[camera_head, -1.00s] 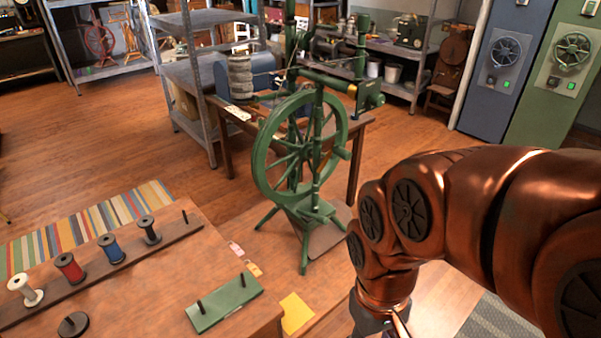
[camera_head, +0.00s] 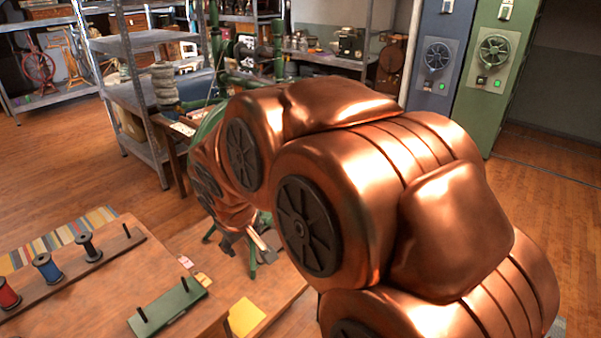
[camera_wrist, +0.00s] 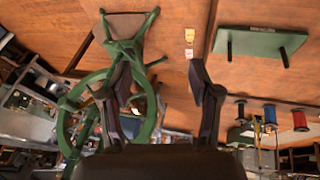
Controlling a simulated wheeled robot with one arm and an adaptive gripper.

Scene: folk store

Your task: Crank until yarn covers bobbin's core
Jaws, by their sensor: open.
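The green spinning wheel is mostly hidden behind my arm in the head view; its front leg (camera_head: 252,266) shows below. In the wrist view its green rim (camera_wrist: 66,125) and stand fill the left side, seen upside down. My gripper (camera_wrist: 160,70) is open with nothing between its dark fingers. The left finger overlaps the wheel in that picture; I cannot tell whether it touches. In the head view my gripper (camera_head: 242,242) is low in front of the wheel. I cannot make out the bobbin being wound, its yarn or a crank.
A wooden table at lower left bears a rack with a red spool (camera_head: 8,295), a blue spool (camera_head: 47,268) and a dark spool (camera_head: 89,248). A green pegged board (camera_head: 168,308) lies nearer. Metal shelves stand behind. Open floor (camera_head: 545,215) lies at right.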

